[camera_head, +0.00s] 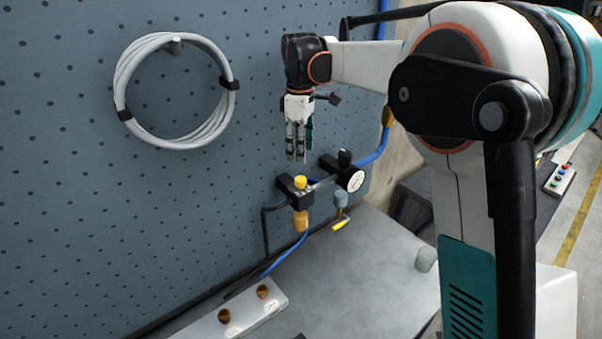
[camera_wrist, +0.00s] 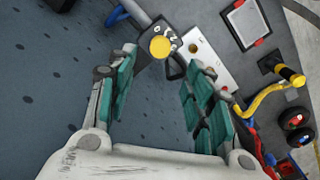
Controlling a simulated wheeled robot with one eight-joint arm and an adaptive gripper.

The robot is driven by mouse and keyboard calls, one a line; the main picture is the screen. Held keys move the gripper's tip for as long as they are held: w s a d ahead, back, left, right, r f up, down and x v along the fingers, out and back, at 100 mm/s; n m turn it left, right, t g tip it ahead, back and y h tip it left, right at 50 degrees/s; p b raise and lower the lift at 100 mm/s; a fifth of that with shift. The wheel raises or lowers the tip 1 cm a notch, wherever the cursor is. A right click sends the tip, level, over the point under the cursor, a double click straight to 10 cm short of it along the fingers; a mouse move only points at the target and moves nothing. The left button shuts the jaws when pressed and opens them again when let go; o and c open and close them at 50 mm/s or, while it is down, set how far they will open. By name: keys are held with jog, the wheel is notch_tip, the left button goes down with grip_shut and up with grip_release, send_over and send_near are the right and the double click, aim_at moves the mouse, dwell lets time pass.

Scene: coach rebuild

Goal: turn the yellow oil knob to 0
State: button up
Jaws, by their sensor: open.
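The yellow oil knob (camera_head: 300,181) sits on top of a black block fixed low on the pegboard, with an amber bowl (camera_head: 300,220) below it. In the wrist view the knob (camera_wrist: 160,47) is a round yellow cap with white marks beside it, among them what looks like a 0; its setting is too small to read surely. My gripper (camera_head: 297,158) points down above the knob and apart from it. In the wrist view its teal-padded fingers (camera_wrist: 160,75) are spread and empty, with the knob beyond the tips, between them.
A second block with a black knob (camera_head: 344,157) and a round gauge (camera_head: 355,181) stands right of the oil unit. Blue hoses (camera_head: 284,256) run from the units. A grey cable coil (camera_head: 122,75) hangs at left. A pale plate (camera_head: 236,314) with brass fittings lies on the bench (camera_head: 375,260).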

aim_at(300, 178)
notch_tip(300, 178, down, 9)
jog(key=shift+f+p, duration=0.2)
jog(key=shift+p, duration=0.1)
jog(key=c, duration=1.1)
